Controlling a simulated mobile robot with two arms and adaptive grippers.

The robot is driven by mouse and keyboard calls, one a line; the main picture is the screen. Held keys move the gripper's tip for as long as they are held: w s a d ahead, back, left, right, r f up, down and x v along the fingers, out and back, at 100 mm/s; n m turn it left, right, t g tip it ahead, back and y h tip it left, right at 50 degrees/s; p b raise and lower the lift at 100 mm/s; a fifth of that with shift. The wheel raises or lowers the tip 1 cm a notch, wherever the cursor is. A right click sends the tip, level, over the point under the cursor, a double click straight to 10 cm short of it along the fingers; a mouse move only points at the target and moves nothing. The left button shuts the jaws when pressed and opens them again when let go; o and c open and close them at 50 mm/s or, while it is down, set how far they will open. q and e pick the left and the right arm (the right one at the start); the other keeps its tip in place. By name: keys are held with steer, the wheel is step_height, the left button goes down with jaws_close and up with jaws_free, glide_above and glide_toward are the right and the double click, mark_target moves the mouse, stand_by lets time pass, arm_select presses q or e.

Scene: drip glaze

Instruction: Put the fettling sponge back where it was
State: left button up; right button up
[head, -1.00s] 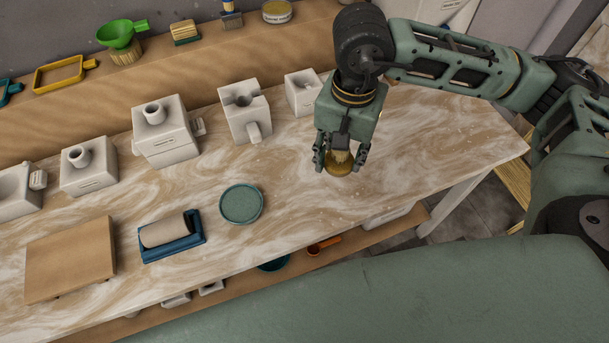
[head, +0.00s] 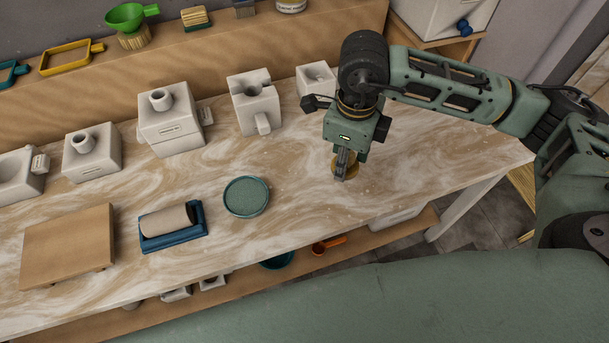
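My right gripper (head: 344,168) points down over the right part of the marbled table (head: 300,205). A small round amber-tan thing (head: 352,172), which looks like the sponge, is at its fingertips, partly hidden behind them. The fingers show nearly edge-on, so I cannot tell whether they grip it, nor whether it touches the table. A round teal dish (head: 246,197) lies on the table to the left of the gripper. My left gripper is not in view.
White moulds stand along the table's back, one (head: 316,82) close behind the gripper. A blue tray with a roller (head: 172,238) and a wooden board (head: 68,246) lie at left. The back shelf (head: 290,45) holds tools. The table right of the gripper is clear.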

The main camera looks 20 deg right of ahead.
steer(key=w+a+f, duration=0.1)
steer(key=a, duration=0.1)
steer(key=w+a+f+p, duration=0.1)
steer(key=w+a+f, duration=0.1)
steer(key=a, duration=0.1)
steer(key=w+a+f+p, duration=0.1)
steer(key=a+f, duration=0.1)
steer(key=shift+w+a, duration=0.2)
steer(key=shift+a, duration=0.1)
step_height(320, 180, down, 3)
steer(key=shift+f+p, duration=0.15)
steer(key=shift+p, duration=0.55)
steer(key=shift+f, duration=0.4)
steer(key=shift+f, duration=0.15)
steer(key=o, duration=1.1)
